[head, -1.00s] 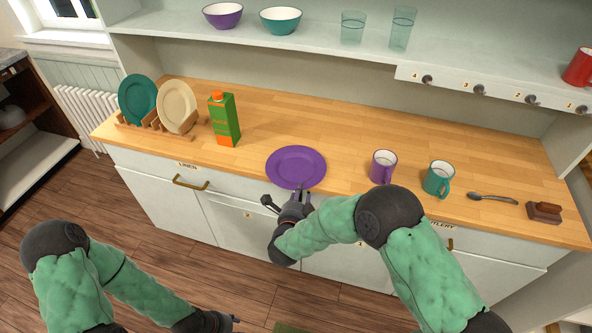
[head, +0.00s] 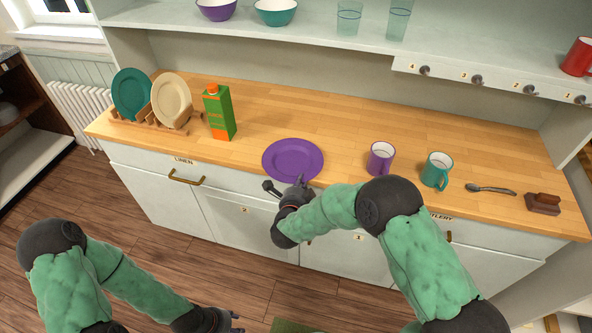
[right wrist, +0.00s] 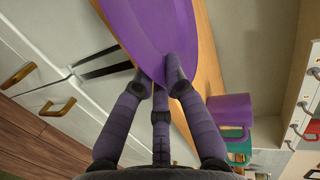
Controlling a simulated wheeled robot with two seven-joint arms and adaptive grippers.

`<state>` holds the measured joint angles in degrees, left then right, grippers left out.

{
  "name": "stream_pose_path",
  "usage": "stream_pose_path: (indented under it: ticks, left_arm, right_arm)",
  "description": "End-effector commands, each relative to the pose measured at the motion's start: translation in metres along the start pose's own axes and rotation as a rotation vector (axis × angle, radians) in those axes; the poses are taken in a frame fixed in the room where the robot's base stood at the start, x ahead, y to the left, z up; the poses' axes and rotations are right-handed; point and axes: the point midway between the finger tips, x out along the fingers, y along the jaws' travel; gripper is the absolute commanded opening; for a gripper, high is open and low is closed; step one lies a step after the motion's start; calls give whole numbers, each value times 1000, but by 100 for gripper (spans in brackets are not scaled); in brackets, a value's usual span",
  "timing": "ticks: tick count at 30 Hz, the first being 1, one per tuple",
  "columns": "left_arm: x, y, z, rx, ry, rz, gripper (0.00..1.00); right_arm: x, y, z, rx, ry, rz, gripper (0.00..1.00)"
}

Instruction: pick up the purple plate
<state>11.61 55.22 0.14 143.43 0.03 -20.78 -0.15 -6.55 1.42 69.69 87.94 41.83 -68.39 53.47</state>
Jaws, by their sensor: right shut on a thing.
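The purple plate (head: 292,158) lies at the front edge of the wooden counter in the head view. It also fills the upper middle of the right wrist view (right wrist: 150,25). My right gripper (head: 287,186) is at the plate's near rim, and in the right wrist view its fingers (right wrist: 160,75) are shut on that rim. I cannot tell whether the plate is lifted off the counter. My left gripper (head: 236,322) is low at the bottom of the head view, away from the counter; its fingers are too small to read.
A purple mug (head: 381,158) and a teal mug (head: 436,171) stand right of the plate. A juice carton (head: 219,112) and a plate rack (head: 150,124) stand left. The counter behind the plate is clear.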

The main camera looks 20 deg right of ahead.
Motion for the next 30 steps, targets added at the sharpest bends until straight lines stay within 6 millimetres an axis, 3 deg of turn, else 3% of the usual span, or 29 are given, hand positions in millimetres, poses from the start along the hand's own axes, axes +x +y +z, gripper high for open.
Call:
stream_pose_path:
  ticks: [7, 12, 21, 30]
  left_arm:
    - [-6, 2, 0, 0, 0, 0, 40]
    - [-18, 7, 1, 0, 0, 0, 40]
    - [-43, 16, 2, 0, 0, 0, 40]
    - [-56, 20, 2, 0, 0, 0, 40]
  right_arm:
    - [-3, -14, -1, 3, 1, -4, 0]
    - [-10, -38, -3, 2, 0, -5, 0]
    - [-72, -88, 22, 3, -5, -7, 0]
    - [-127, -96, 51, 0, -3, -4, 0]
